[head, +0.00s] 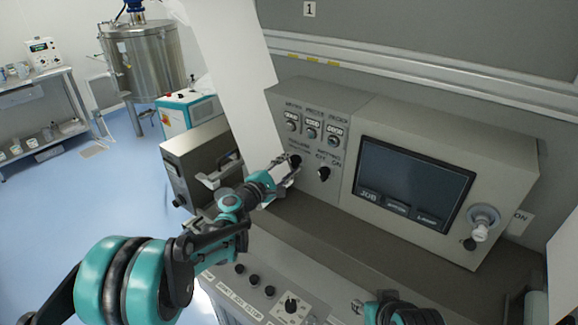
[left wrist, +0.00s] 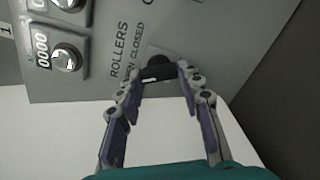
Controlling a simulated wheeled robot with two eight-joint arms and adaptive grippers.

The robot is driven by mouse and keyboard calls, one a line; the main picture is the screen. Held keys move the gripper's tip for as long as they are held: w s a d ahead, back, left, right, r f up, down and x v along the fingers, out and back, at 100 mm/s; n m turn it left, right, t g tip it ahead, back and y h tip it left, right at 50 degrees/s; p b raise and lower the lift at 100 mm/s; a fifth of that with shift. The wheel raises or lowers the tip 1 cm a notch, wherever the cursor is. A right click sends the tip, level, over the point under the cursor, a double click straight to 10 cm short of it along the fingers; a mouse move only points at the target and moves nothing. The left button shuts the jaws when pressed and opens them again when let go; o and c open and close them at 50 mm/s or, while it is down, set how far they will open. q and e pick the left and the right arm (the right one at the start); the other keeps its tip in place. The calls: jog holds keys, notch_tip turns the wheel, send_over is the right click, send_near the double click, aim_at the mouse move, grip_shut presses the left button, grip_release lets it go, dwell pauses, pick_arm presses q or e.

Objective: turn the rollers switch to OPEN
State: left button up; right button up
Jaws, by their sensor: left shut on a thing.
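The rollers switch is a black knob (left wrist: 158,72) on the grey panel, beside the printed words ROLLERS and CLOSED in the left wrist view; the OPEN label is partly covered by a finger. My left gripper (left wrist: 157,74) has a fingertip on each side of the knob and is shut on it. In the head view my left gripper (head: 277,173) reaches the panel from the left, and the knob (head: 295,160) shows just past its fingertips. I cannot tell which label the knob points to. My right gripper is not visible.
A second black knob (head: 323,173) sits close to the right of the rollers switch. Dials (head: 312,133) are above, and a dark screen (head: 412,184) is further right. A lower panel with buttons (head: 254,279) lies in front. A grey box (head: 200,160) stands left of my gripper.

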pick_arm(q)
jog(key=o, duration=1.2)
jog(key=shift+c, duration=0.2)
jog(key=v, duration=1.2)
